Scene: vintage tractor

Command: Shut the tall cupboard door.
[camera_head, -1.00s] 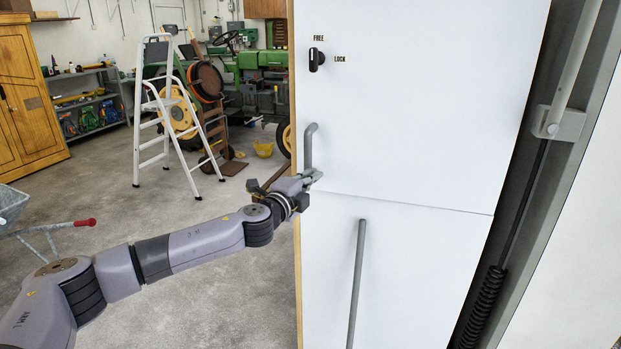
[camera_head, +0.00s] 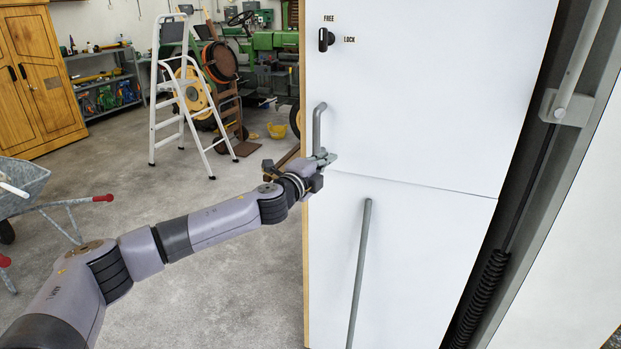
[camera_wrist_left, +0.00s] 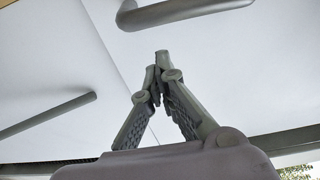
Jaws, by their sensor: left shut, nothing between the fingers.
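The white cupboard door (camera_head: 430,80) fills the middle right of the head view, with a wooden left edge. It has an upper and a lower panel, split by a thin seam. A grey bar handle (camera_head: 317,128) is on the upper panel and a longer one (camera_head: 359,270) on the lower. A black knob (camera_head: 325,39) beside FREE and LOCK labels stands upright. My left gripper (camera_head: 326,158) is at the upper handle's lower end, shut and empty. In the left wrist view its fingertips (camera_wrist_left: 162,60) point at the white face, below the upper handle (camera_wrist_left: 185,10); contact is unclear. My right gripper is out of view.
A grey frame (camera_head: 581,110) with a coiled black cord (camera_head: 480,300) stands right of the door. A white stepladder (camera_head: 180,100), a wheelbarrow (camera_head: 22,185) and a yellow wooden cupboard (camera_head: 35,80) stand at the left. Open concrete floor lies between.

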